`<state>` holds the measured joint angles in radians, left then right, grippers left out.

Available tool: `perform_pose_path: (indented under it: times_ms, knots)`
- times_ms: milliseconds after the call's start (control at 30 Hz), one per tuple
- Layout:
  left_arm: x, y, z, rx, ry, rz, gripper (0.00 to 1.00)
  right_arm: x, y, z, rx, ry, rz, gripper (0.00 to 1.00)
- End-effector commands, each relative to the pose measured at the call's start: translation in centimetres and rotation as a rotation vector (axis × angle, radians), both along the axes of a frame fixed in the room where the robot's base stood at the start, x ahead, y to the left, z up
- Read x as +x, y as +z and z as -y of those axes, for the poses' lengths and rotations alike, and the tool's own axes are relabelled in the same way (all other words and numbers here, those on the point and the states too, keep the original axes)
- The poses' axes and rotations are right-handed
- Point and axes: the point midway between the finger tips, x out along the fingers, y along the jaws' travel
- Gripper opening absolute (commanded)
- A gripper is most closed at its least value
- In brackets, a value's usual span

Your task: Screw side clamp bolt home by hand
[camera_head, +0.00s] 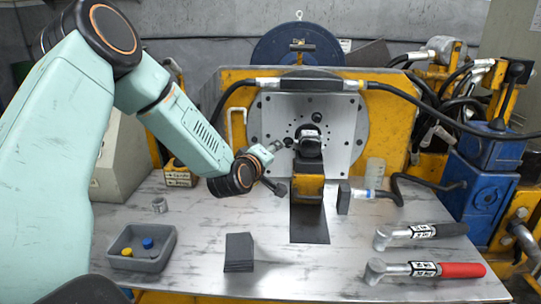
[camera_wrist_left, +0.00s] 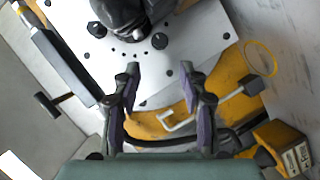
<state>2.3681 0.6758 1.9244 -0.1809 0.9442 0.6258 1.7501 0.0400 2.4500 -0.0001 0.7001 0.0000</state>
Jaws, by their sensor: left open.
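A dark motor (camera_head: 309,147) sits in a yellow cradle (camera_head: 308,187) before a pale drilled plate (camera_head: 344,118); its dark body is partly in the wrist view (camera_wrist_left: 122,14). Dark round bolt heads or holes dot the plate, including one between and beyond my fingers (camera_wrist_left: 160,41). I cannot tell which piece is the side clamp bolt. My left gripper (camera_head: 280,150) is at the left side of the motor, in front of the plate. In the wrist view its two fingers (camera_wrist_left: 161,84) are apart, with nothing seen between them. My right gripper is not in view.
A rod with a dark block end (camera_head: 280,189) lies below my left gripper. A grey tray (camera_head: 142,258), dark stacked plates (camera_head: 239,252) and two torque wrenches (camera_head: 420,234) (camera_head: 425,269) are on the bench. Hoses (camera_head: 420,97) cross the right side. The front middle is mostly clear.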

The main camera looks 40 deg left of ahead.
Motion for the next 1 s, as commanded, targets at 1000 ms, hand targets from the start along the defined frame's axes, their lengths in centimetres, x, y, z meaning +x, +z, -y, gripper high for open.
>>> perform_pose_path:
  times_ms: [1000]
  knots:
    - [0.6,-9.8,0.0,-0.172,0.031,0.126,0.30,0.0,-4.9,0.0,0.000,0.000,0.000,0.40]
